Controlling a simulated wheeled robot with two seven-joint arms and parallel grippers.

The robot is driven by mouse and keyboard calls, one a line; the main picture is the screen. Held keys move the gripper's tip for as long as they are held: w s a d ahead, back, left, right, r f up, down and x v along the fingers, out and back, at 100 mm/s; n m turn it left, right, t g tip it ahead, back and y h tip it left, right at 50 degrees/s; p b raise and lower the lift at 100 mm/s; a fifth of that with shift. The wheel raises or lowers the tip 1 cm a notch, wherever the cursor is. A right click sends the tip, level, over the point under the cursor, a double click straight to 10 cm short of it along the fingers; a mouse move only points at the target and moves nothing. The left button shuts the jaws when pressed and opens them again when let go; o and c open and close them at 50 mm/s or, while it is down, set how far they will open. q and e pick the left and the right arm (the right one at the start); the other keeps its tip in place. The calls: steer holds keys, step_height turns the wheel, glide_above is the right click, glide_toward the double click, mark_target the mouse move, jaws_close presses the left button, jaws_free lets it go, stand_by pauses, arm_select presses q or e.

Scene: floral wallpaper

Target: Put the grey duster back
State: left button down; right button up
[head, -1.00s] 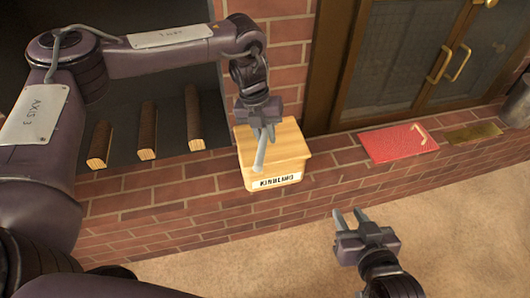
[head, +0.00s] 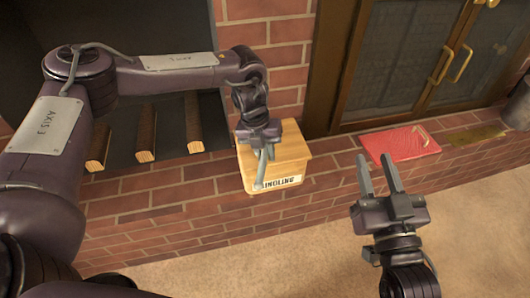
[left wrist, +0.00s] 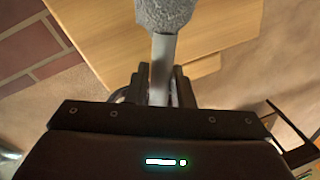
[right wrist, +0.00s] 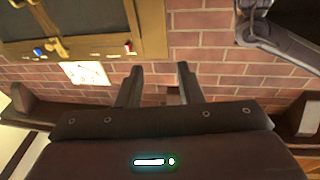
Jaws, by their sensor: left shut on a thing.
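My left gripper (head: 266,147) is shut on the grey duster. In the left wrist view the duster's fuzzy grey head (left wrist: 164,14) is at the top edge, and its pale handle (left wrist: 161,68) runs between the fingers. In the head view a light grey rod (head: 261,168), apparently the handle, slants down across the front of a wooden box (head: 290,166); the fuzzy head cannot be made out. I cannot tell whether the duster touches the box. My right gripper (head: 378,163) is open and empty, right of the box.
The box has a partly covered kindling label and stands on a brick ledge (head: 160,190). Dark log-like pieces (head: 146,128) lie in the recess at left. A red flat item (head: 402,145) and a brass plate (head: 474,139) lie right, before handled doors (head: 420,70).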

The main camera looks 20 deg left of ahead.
mark_target(265, 149)
arm_select(q)
steer(key=c, duration=1.3)
jaws_free()
steer(key=shift+f, duration=0.1)
steer(key=shift+o, duration=0.2)
steer(key=shift+r, duration=0.25)
steer(key=p+v, duration=0.1)
steer(key=v, duration=0.5)
steer(key=shift+p, duration=0.4)
steer(key=p+v, duration=0.1)
steer(key=v, duration=0.4)
steer(key=shift+a+r, duration=0.1)
steer(key=shift+r, duration=0.25)
arm_select(e)
steer(key=s+f+g+h, duration=0.1)
steer(key=s+f+g, duration=0.2)
steer(key=f, duration=0.4)
steer(key=s+d+f+g+h, duration=0.1)
steer(key=s+f+g, duration=0.3)
steer(key=f, duration=0.4)
steer(key=s+f+g+h, duration=0.2)
steer(key=s+f+g, duration=0.2)
steer(key=f, duration=0.3)
steer(key=shift+d+f+g, duration=0.2)
steer(key=shift+d+g, duration=0.2)
steer(key=shift+g, duration=0.2)
steer(key=shift+s+d, duration=0.1)
